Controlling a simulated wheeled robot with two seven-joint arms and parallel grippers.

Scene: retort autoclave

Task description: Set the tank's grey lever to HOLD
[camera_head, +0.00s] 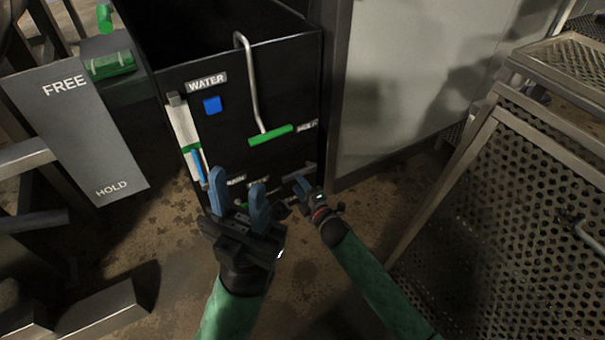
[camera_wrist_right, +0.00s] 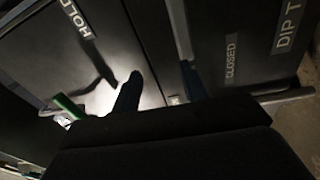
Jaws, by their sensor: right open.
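The black tank (camera_head: 290,75) stands in the upper middle of the head view. A bent grey lever (camera_head: 251,85) with a green grip (camera_head: 270,135) hangs on its front face. The grip's right end is close to a HOLD label (camera_head: 307,126), which also shows in the right wrist view (camera_wrist_right: 76,18). Part of a green grip (camera_wrist_right: 68,106) shows at that view's left. My right gripper (camera_head: 309,195) is open, below the grip and near the tank's lower right; its fingers (camera_wrist_right: 158,85) are apart with nothing between them. My left gripper (camera_head: 240,198) is open and empty, below the tank's front.
A grey panel (camera_head: 75,130) marked FREE and HOLD stands at the left. A perforated metal rack (camera_head: 500,210) stands at the right. Wrist-view labels read CLOSED (camera_wrist_right: 231,60) and DIP T.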

